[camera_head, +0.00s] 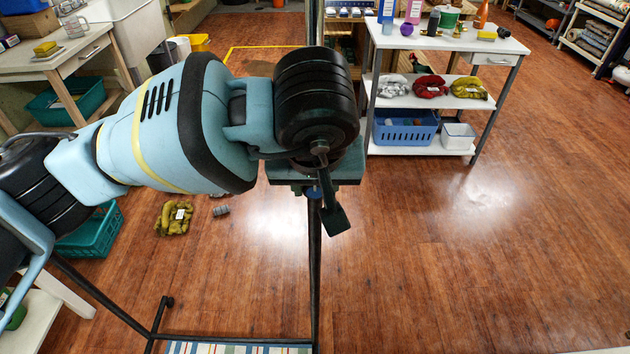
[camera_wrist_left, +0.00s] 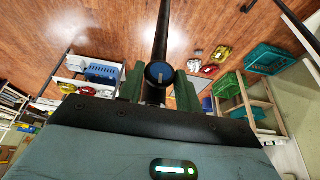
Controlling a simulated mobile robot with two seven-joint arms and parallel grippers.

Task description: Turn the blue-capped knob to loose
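The knob with a blue cap (camera_wrist_left: 159,73) sits on a dark pole in the left wrist view, between the two green fingers of my left gripper (camera_wrist_left: 159,86). Narrow gaps seem to show on both sides of the knob, so the fingers look open around it. In the head view a small part of the blue cap (camera_head: 313,193) shows just below my left gripper (camera_head: 322,197), next to the upright pole (camera_head: 315,265) of a dark metal stand. My left wrist hides the upper part of this place. My right gripper is in neither view.
A white shelf cart (camera_head: 490,44) with bottles, coloured bags and a blue basket (camera_head: 406,127) stands at the back right. A desk (camera_head: 55,62) stands at left. A green crate (camera_head: 92,232) and a yellow-green bag (camera_head: 174,218) lie on the floor. The right floor is clear.

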